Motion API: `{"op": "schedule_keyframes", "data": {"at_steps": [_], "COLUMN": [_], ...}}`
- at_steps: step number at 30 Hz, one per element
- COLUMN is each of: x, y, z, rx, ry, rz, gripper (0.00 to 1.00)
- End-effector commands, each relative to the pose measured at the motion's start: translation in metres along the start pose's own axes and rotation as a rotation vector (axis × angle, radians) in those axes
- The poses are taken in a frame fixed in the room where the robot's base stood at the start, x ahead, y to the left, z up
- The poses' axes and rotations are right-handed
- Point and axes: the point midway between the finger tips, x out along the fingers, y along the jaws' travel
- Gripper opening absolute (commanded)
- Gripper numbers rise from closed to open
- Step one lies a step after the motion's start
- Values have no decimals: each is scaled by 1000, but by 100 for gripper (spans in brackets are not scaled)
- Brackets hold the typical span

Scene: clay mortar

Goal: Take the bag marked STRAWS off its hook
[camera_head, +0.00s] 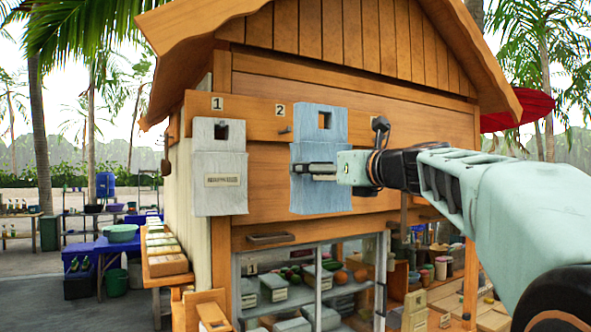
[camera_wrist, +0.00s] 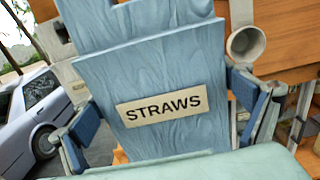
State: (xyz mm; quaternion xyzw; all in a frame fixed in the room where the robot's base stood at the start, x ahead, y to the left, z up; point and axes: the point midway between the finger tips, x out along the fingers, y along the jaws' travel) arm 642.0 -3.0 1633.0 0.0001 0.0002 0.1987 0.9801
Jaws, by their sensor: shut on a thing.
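The light blue bag (camera_head: 305,195) has a square hole near its top. In the wrist view it fills the middle, and its label reads STRAWS (camera_wrist: 162,107). My gripper (camera_head: 316,169) is shut on this bag, with one finger at each side of it in the wrist view (camera_wrist: 164,122). The bag is upright in front of the wooden wall. A small bare-looking hook (camera_head: 285,130) shows just left of the bag, below the number 2. The bag's hole shows wood behind it and no hook through it.
A whitish bag (camera_head: 220,165) hangs close on the left under number 1; its label is too small to read. A wooden ledge handle (camera_head: 270,238) and a glass case (camera_head: 315,290) with produce are below. The roof eave overhangs above.

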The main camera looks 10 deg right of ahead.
Motion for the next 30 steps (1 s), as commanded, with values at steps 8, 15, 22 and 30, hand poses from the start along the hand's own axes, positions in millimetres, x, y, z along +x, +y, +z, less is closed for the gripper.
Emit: {"op": "schedule_keyframes", "data": {"at_steps": [8,15,22,30], "x": [-1,-10,-22,-35], "y": [0,0,0,0], "z": [2,2,1,1], "rx": [-1,-2,-1,-1], "ry": [-2,-3,-2,-2], "rz": [0,-2,-1,-1], "gripper": [60,60,60,60]}}
